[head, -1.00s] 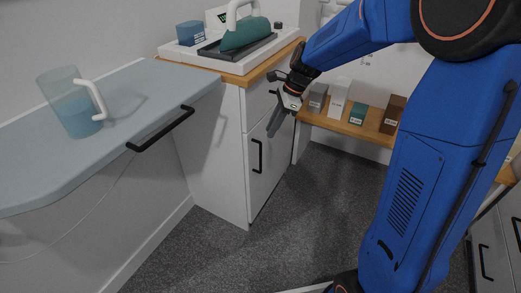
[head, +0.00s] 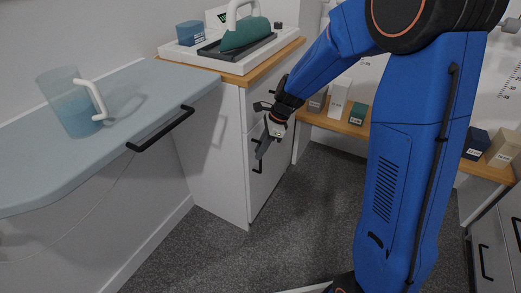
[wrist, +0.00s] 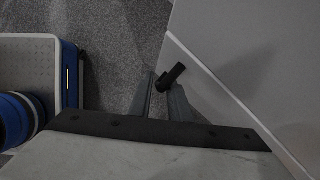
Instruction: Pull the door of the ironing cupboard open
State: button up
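The ironing cupboard (head: 212,150) is a white cabinet with a wooden top, standing at the centre of the head view. Its door (head: 262,196) is shut, below a drawer front. The black bar handle (head: 257,168) on the door is partly hidden behind my gripper (head: 263,148). In the wrist view, my gripper (wrist: 162,98) has its two fingers apart with nothing clamped between them. The black handle (wrist: 171,76) shows at the fingertips, close to the right finger. I cannot tell whether they touch.
An ironing board (head: 100,135) with a blue jug (head: 66,105) juts out at left. An iron (head: 245,34) stands in a tray on the cupboard top. A wooden shelf (head: 340,125) with small boxes is behind. Grey carpet (head: 290,225) is clear before the cupboard.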

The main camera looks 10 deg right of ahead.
jog(key=shift+c, duration=0.3)
grip_shut()
